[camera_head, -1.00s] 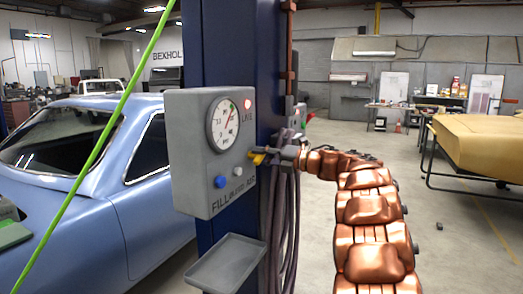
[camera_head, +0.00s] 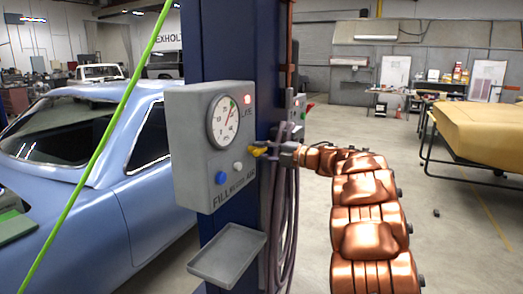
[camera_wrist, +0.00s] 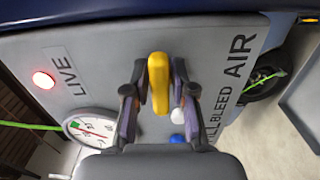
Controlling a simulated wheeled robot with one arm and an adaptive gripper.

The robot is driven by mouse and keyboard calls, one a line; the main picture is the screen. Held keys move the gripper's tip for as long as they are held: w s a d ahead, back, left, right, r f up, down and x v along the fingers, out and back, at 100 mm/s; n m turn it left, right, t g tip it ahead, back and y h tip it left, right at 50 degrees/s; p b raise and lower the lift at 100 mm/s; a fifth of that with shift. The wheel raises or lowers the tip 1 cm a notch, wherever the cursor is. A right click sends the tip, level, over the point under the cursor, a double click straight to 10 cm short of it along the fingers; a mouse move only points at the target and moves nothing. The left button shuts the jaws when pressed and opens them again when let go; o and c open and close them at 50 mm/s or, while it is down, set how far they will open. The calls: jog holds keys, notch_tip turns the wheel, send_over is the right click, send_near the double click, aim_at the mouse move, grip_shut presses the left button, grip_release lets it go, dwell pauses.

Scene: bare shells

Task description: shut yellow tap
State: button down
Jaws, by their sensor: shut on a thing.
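The yellow tap (camera_head: 258,151) is a small lever on the right side of a grey gauge box (camera_head: 188,165). In the wrist view the tap (camera_wrist: 158,82) is a rounded yellow handle lying lengthwise between my two fingers. My gripper (camera_wrist: 158,88) is shut on it, with a dark finger on each side. In the head view my gripper (camera_head: 270,151) reaches the tap from the right, and its fingers partly hide the tap's base.
The box has a dial gauge (camera_head: 223,122), a lit red lamp (camera_head: 247,99), a blue knob (camera_head: 221,178) and a white knob (camera_head: 238,166). It hangs on a blue post (camera_head: 228,50). A grey tray (camera_head: 228,254) sits below, with hoses (camera_head: 283,215) beside it.

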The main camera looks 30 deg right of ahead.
jog(key=c, duration=1)
grip_release()
jog(key=shift+s, duration=0.1)
jog(key=v, duration=1.2)
